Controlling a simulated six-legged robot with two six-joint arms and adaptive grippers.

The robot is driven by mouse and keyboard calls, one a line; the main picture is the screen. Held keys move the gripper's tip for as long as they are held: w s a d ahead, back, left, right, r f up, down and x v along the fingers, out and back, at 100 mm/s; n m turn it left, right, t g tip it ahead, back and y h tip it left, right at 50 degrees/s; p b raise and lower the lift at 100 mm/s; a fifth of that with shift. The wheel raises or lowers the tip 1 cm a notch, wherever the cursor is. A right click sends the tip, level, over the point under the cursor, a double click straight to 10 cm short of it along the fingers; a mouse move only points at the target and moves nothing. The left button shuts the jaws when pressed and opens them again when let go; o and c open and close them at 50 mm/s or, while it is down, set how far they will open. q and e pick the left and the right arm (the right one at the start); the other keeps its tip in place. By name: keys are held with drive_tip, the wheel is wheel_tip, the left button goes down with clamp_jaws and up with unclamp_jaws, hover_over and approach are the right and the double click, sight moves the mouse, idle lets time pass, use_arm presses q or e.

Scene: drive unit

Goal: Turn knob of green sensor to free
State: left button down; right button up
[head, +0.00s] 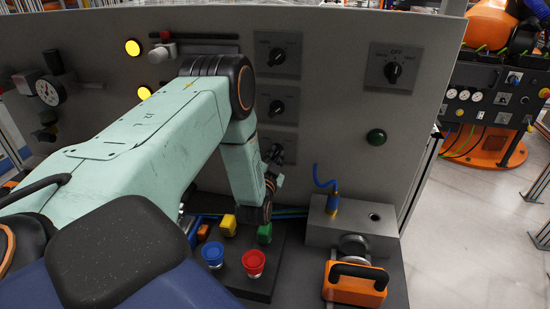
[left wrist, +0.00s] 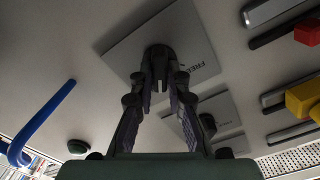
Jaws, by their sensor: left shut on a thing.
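My left arm reaches in from the left, and its gripper (head: 277,158) is at the lowest knob of the panel's middle column in the head view. In the left wrist view, that dark knob (left wrist: 157,50) sits on a grey plate (left wrist: 130,50) with the word FREE beside it. My left gripper's fingers (left wrist: 158,72) are shut on the knob from both sides. The knob's exact pointing direction is hidden by the fingers. My right gripper is not in view.
Two similar knobs (head: 278,57) (head: 278,106) are above, and an OFF-marked knob (head: 394,71) is to the right.

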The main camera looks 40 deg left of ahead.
use_arm(q)
drive_tip(key=n+b, duration=0.2)
drive_tip(key=n, duration=0.2)
drive_tip(key=shift+n, duration=0.3)
drive_tip(key=shift+s+a+n+b, duration=0.1)
drive_tip(key=shift+a+n+b, duration=0.1)
drive_tip(key=shift+n+b, duration=1.95)
drive_tip(key=shift+s+a+n+b, duration=0.15)
drive_tip(key=shift+n+b, duration=0.75)
drive_tip(key=shift+n, duration=2.35)
drive_tip(key=shift+w, duration=0.1)
drive_tip(key=c, duration=1.8)
unclamp_jaws()
drive_tip(key=o, duration=0.5)
drive_tip(key=shift+s+r, duration=0.1)
drive_tip(key=shift+s, duration=0.1)
